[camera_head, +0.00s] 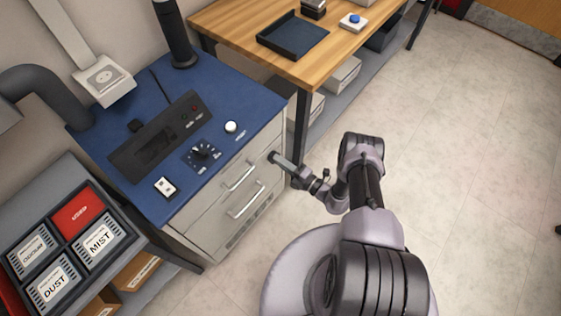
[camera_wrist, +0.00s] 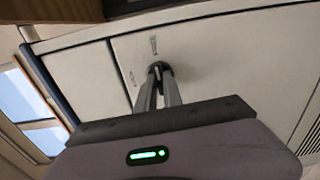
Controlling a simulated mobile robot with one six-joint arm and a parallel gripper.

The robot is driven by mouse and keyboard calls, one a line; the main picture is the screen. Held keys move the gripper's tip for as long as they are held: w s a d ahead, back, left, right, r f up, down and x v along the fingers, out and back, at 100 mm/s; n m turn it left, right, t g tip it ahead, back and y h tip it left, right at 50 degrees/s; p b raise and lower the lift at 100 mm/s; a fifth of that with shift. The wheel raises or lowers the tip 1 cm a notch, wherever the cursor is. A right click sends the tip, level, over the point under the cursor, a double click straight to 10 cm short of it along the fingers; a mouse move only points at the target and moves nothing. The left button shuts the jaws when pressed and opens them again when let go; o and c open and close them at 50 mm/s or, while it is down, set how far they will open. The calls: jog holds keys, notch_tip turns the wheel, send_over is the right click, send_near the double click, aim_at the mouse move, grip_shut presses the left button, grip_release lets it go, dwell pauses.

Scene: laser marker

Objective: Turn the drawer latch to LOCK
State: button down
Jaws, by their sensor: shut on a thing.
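The drawer latch (camera_wrist: 157,67) is a small dark knob on the pale drawer front, at the top centre of the wrist view. My gripper (camera_wrist: 159,76) is shut on it, with the two fingers on either side. In the head view my gripper (camera_head: 274,158) reaches the right end of the upper drawer front (camera_head: 225,180), and the latch is hidden behind the fingertips. Small marks show on the panel beside the latch in the wrist view, too small to read. I cannot tell which way the latch points.
The blue-topped cabinet (camera_head: 262,106) carries a black display unit (camera_head: 157,145), a dial (camera_head: 203,150) and a white knob (camera_head: 231,127). Two drawer handles (camera_head: 240,177) stick out left of my gripper. A wooden table (camera_head: 240,32) stands behind. The floor at right is clear.

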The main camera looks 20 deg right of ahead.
jog(key=shift+n+b, duration=1.1)
jog(key=shift+n, duration=7.6)
jog(key=c, duration=1.5)
grip_release()
